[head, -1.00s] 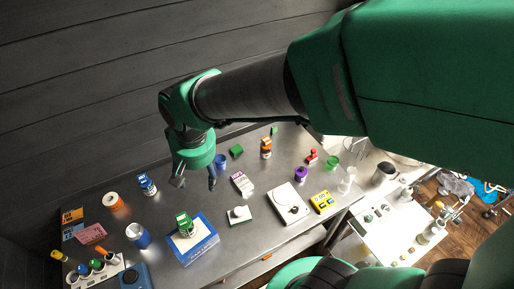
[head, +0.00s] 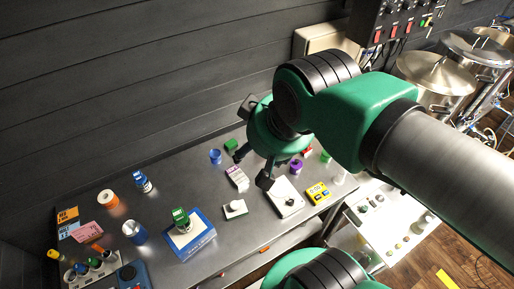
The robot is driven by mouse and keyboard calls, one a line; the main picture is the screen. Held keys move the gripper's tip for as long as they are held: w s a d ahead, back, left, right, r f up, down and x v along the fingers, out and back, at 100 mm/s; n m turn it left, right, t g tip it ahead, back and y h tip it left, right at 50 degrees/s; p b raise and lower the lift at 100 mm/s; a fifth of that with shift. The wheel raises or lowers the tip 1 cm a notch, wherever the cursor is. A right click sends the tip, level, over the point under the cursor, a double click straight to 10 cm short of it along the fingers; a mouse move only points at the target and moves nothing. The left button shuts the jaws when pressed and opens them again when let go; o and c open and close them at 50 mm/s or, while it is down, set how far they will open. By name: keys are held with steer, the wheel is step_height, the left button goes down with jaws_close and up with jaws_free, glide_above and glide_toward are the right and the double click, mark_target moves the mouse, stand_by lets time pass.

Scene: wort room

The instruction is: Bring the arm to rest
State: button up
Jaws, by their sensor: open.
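My green arm reaches in from the right in the head view. My gripper (head: 252,170) points down over the back right part of the metal table (head: 185,163). Its two dark fingers are spread apart, with nothing seen between them. A white and purple box (head: 237,178) shows just below the fingers. A purple-capped container (head: 296,166) is to the right of the gripper. The arm hides part of the table's right end.
A white scale (head: 287,197) and a yellow meter (head: 318,192) are at the right. Steel pots (head: 437,77) stand behind the arm. The table's middle left is fairly clear.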

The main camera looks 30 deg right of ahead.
step_height(320, 180, down, 10)
steer(key=b, duration=1)
